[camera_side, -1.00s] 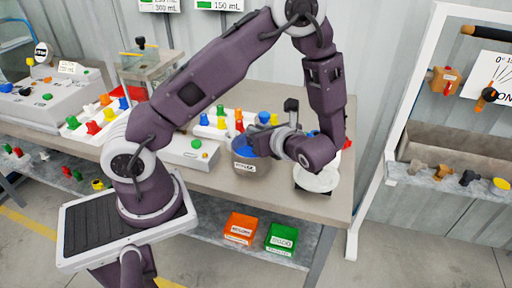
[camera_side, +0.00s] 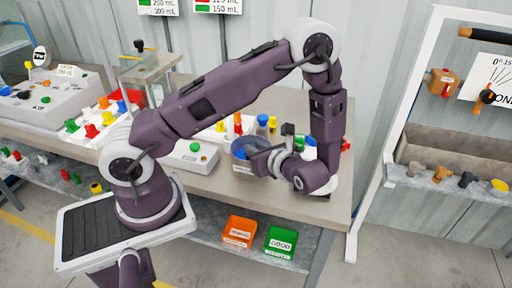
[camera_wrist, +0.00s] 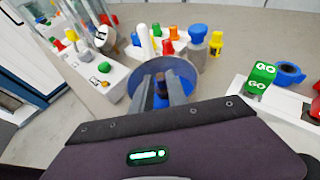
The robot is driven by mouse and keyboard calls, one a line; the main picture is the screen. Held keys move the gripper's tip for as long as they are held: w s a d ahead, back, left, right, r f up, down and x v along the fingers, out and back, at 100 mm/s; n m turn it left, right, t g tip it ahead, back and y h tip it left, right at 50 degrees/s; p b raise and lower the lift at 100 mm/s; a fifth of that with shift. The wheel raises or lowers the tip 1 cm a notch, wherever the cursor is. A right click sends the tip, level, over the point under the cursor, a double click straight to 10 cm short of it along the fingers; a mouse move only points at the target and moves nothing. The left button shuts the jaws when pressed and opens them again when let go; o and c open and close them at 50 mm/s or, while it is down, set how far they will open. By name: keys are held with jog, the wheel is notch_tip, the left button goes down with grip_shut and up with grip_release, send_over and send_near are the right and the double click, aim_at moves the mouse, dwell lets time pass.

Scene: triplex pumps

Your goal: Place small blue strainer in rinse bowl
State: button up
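The rinse bowl (camera_side: 241,158) is a grey round bowl with a white label at the table's front; blue shows inside it. In the wrist view the bowl (camera_wrist: 134,76) lies straight ahead of my gripper (camera_wrist: 162,78). My two grey fingers reach over its near rim, with a narrow gap between them. Something dark and blue shows around and between the fingertips, but I cannot tell whether it is the small blue strainer, held or lying in the bowl. In the side view my gripper (camera_side: 262,160) is at the bowl's right side, its fingertips partly hidden.
A blue ring-shaped part (camera_wrist: 289,73) lies beside a green GO block (camera_wrist: 262,75) to the right. A blue-topped grey bottle (camera_wrist: 197,40) and several coloured pegs stand behind the bowl. A panel with a green button (camera_wrist: 104,67) is to the left.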

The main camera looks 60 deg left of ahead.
jog(key=shift+o, duration=1)
jog(key=shift+r, duration=0.25)
jog(key=r+v, duration=0.1)
jog(key=v, duration=1.1)
jog(key=s+d+r+n+t+h, duration=0.3)
jog(key=s+r+n+t+h, duration=0.2)
jog(key=s+r+n+h, duration=0.8)
notch_tip(320, 180, up, 2)
jog(key=s+n, duration=0.1)
jog(key=n, duration=0.4)
jog(key=shift+s+d+r+t+h, duration=0.15)
jog(key=shift+d+r+t+h, duration=0.05)
jog(key=shift+d+t+h, duration=0.1)
